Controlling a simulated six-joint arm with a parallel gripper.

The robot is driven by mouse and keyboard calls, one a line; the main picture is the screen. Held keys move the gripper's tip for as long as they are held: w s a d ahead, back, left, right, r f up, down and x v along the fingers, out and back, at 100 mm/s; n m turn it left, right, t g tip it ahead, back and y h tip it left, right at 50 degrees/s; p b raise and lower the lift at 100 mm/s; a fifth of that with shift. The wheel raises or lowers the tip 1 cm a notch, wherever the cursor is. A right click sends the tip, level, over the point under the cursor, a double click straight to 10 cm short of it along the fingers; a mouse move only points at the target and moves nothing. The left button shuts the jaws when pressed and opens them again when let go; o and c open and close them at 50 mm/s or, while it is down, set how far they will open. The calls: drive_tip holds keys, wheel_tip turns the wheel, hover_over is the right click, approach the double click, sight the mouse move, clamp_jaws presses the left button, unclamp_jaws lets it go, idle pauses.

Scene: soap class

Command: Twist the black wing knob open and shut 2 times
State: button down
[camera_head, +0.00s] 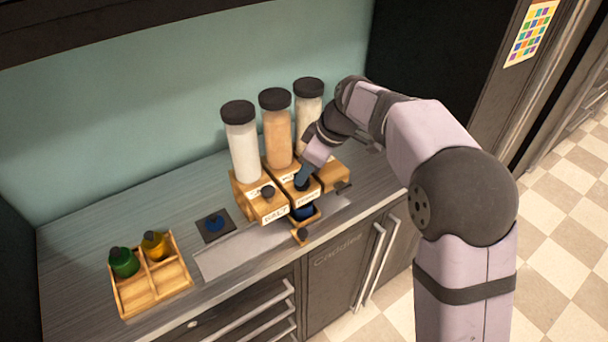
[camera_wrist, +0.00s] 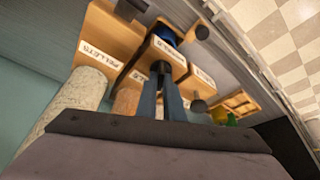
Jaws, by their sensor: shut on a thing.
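My gripper (camera_head: 302,181) reaches down to the middle wooden dispenser (camera_head: 282,172) and is shut on its black wing knob (camera_wrist: 160,67). In the wrist view my blue-grey fingers (camera_wrist: 160,92) close around this knob; its exact turn angle is mostly hidden. The middle dispenser carries a tall jar of tan contents (camera_head: 276,130) with a black lid. A blue cup (camera_head: 303,212) sits under its front and also shows in the wrist view (camera_wrist: 166,36).
Salt (camera_head: 242,150) and pellets (camera_head: 308,97) jars stand on either side, each dispenser with its own black knob. A wooden caddy (camera_head: 175,290) with green and amber bottles stands at left, near a dark pad (camera_head: 215,238).

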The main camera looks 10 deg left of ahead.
drive_tip(key=shift+w+n, duration=0.1)
drive_tip(key=shift+n, duration=0.4)
drive_tip(key=c, duration=1.9)
unclamp_jaws()
drive_tip(key=shift+o, duration=0.2)
drive_tip(key=b+v, duration=0.2)
drive_tip(key=v, duration=0.5)
drive_tip(key=shift+r, duration=0.2)
drive_tip(key=shift+d+r, duration=0.1)
drive_tip(key=shift+r, duration=0.05)
